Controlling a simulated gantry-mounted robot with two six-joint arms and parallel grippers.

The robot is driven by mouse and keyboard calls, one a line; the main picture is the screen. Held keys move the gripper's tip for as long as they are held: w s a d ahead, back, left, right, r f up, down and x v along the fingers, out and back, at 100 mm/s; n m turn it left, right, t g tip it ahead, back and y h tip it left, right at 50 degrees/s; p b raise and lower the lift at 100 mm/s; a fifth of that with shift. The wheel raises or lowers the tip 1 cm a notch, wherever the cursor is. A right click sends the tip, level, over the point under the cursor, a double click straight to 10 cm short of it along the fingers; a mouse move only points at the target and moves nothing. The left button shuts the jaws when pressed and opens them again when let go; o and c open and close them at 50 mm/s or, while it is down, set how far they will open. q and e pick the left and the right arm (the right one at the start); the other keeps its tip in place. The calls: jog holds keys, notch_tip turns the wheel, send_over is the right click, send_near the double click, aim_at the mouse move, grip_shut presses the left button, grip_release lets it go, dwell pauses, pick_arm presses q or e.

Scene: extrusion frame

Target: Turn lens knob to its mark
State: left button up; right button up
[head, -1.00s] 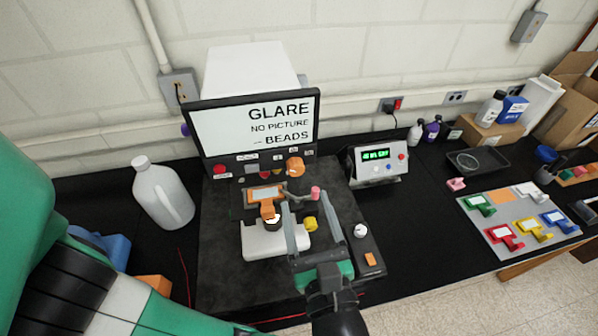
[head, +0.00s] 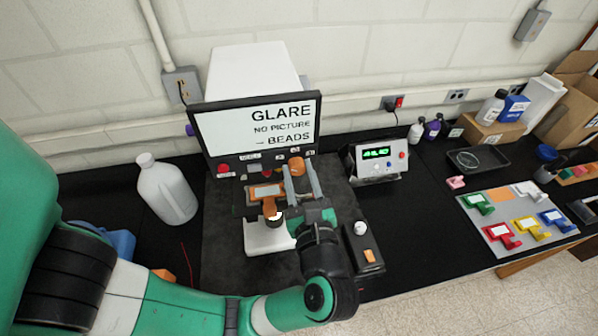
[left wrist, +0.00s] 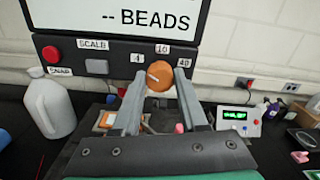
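The orange lens knob (head: 297,167) sits on the dark panel under the screen. In the left wrist view, the knob (left wrist: 159,78) has labels 4, 10 and 40 around it, and its short white pointer line lies on its left side, angled toward the 4 side. My left gripper (head: 299,175) is open, with its fingers pointing at the panel. In the left wrist view, the gripper (left wrist: 160,80) has one fingertip on each side of the knob. I cannot tell whether the fingertips are around it or just short of it. My right gripper is not in view.
A red button (left wrist: 51,54) is left on the panel. The microscope stage with an orange-framed slide (head: 265,191) lies below the gripper. A white jug (head: 166,190) stands left, a meter box (head: 379,161) right.

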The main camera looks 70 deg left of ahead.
pick_arm(q)
grip_shut()
jog(key=shift+m, duration=0.4)
jog(key=m+p, duration=0.1)
jog(key=m, duration=0.1)
jog(key=shift+r+m, duration=0.15)
jog(key=shift+m, duration=0.15)
jog(key=m+p, duration=0.1)
jog(key=m, duration=0.1)
jog(key=shift+m+p, duration=0.3)
jog(key=m+p, duration=0.2)
jog(key=m, duration=0.2)
jog(key=shift+m+p, duration=0.75)
jog(key=shift+m, duration=0.15)
